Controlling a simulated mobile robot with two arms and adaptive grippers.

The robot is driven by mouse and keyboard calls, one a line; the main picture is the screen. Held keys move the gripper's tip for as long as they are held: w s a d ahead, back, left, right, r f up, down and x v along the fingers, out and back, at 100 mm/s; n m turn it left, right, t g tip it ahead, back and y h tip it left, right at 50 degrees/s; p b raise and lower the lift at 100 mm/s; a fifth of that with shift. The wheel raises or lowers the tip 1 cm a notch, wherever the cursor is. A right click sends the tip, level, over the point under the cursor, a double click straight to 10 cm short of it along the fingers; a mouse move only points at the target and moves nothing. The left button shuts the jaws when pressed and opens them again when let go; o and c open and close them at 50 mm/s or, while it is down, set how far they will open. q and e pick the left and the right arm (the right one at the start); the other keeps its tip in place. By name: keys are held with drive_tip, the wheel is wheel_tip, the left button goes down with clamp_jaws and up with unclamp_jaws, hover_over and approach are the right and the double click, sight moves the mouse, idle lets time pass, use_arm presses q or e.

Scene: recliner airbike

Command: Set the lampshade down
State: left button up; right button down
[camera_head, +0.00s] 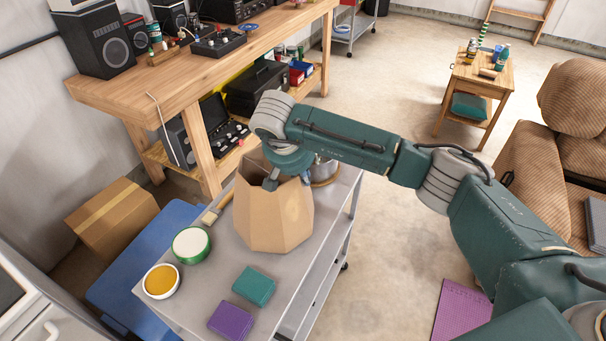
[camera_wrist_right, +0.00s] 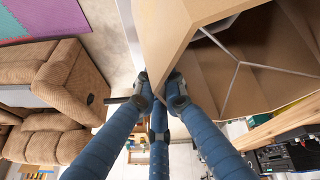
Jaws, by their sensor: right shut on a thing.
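The lampshade (camera_head: 272,218) is a tan, faceted, open-topped shade. It stands about upright over the grey cart top (camera_head: 213,270); I cannot tell whether its base touches the surface. My right gripper (camera_head: 272,181) reaches down at its upper rim and is shut on it. In the right wrist view, the fingertips (camera_wrist_right: 159,92) pinch the edge of a lampshade panel (camera_wrist_right: 178,35), and the hollow inside shows to the right. The arm hides part of the rim in the head view. My left gripper is not in view.
On the cart, a green-rimmed tin (camera_head: 191,245), a yellow-filled tin (camera_head: 161,281), a brush (camera_head: 217,208), a teal box (camera_head: 254,286) and a purple box (camera_head: 231,321) lie left of and in front of the lampshade. A metal pot (camera_head: 324,172) is behind it. The wooden workbench (camera_head: 140,80) stands beyond.

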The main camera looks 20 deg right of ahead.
drive_tip(key=shift+f, duration=0.45)
drive_tip(key=shift+f+b, duration=0.15)
drive_tip(key=shift+b, duration=0.15)
drive_tip(key=c, duration=1.8)
unclamp_jaws()
drive_tip(key=shift+c, duration=0.2)
